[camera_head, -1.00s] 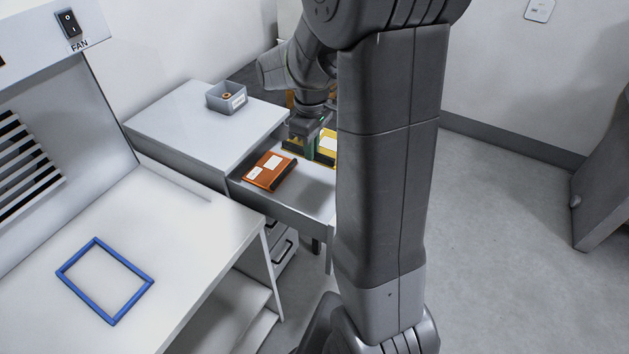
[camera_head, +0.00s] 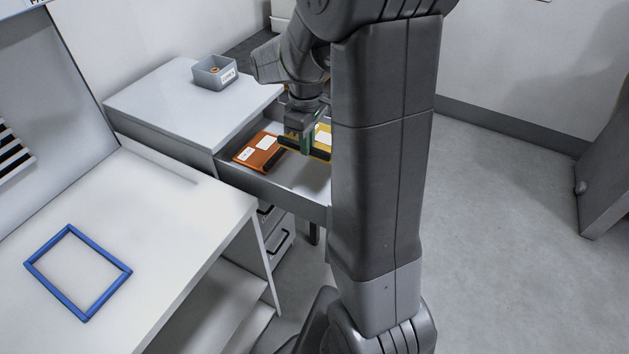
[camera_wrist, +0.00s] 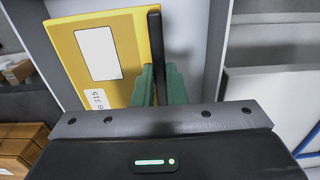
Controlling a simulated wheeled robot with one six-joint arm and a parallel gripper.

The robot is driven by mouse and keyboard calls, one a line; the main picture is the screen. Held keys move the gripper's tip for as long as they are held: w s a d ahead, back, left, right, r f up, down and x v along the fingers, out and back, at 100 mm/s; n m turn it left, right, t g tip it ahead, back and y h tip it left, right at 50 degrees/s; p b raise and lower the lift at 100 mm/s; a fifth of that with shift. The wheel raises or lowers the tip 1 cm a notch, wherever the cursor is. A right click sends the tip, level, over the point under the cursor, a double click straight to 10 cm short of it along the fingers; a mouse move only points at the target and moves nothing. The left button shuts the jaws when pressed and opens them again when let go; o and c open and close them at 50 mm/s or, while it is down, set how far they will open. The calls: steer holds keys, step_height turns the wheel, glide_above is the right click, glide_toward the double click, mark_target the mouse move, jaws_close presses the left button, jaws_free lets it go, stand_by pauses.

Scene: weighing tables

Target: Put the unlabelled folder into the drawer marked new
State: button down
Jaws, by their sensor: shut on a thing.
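My gripper (camera_head: 308,146) has green fingertips (camera_wrist: 159,88) and is shut on the dark spine of a yellow folder (camera_head: 321,144). An orange folder (camera_head: 262,142) with white labels and a dark spine lies in the drawer to the left. My arm hides the drawer's right part. No drawer marking is readable.
A small grey labelled bin (camera_head: 212,73) stands on the cabinet top (camera_head: 170,104). A blue rectangular frame (camera_head: 76,304) lies on the white table (camera_head: 165,232) at left. Brown boxes (camera_wrist: 22,140) show at the wrist view's left edge. Open floor lies to the right.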

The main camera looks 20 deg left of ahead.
mark_target(308, 186)
step_height(308, 186, down, 11)
steer(key=shift+f+b, duration=0.1)
steer(key=shift+b, duration=0.25)
stand_by(0.3)
steer(key=shift+f, duration=0.25)
steer(key=c, duration=1.5)
jaws_free()
steer(key=shift+r, duration=0.1)
step_height(308, 186, up, 12)
steer(key=shift+r, duration=0.15)
